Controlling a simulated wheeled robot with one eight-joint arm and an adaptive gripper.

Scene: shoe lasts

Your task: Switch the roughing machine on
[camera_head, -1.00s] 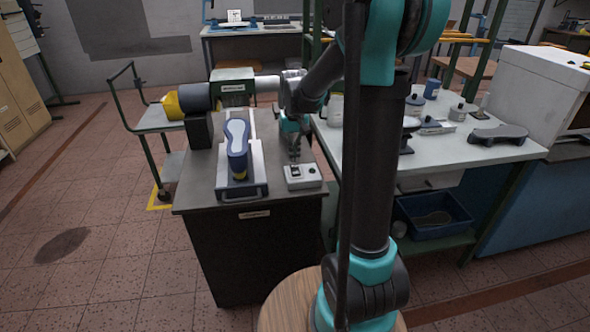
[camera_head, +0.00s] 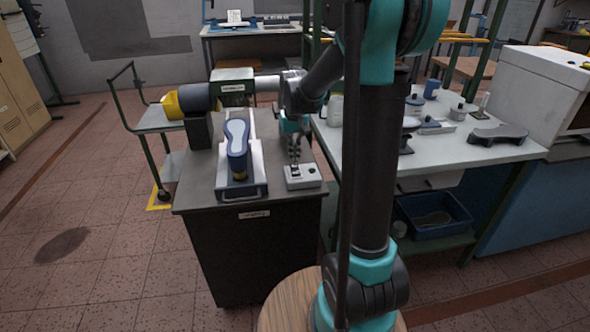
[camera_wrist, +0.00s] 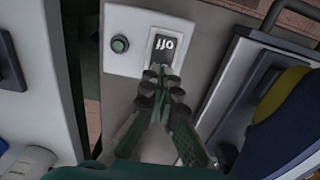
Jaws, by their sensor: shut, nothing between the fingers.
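The roughing machine (camera_head: 232,88) has a green housing with a dark and yellow motor, at the back of the dark cabinet top. The white switch box (camera_head: 304,181) sits at the cabinet's front right. In the wrist view the switch box (camera_wrist: 124,21) has a green round button (camera_wrist: 120,44) and a dark rocker switch (camera_wrist: 165,42) with "off" lettering, upside down. My gripper (camera_wrist: 160,70) is shut and empty, its fingertips at the near end of the rocker; I cannot tell whether they touch it. In the head view my gripper (camera_head: 295,160) is just above the box.
A blue-soled shoe last (camera_head: 237,142) lies on a metal slide (camera_head: 259,172) left of the switch box. A white-topped bench (camera_head: 430,150) with several small items stands to the right. A blue bin (camera_head: 432,218) is on its lower shelf.

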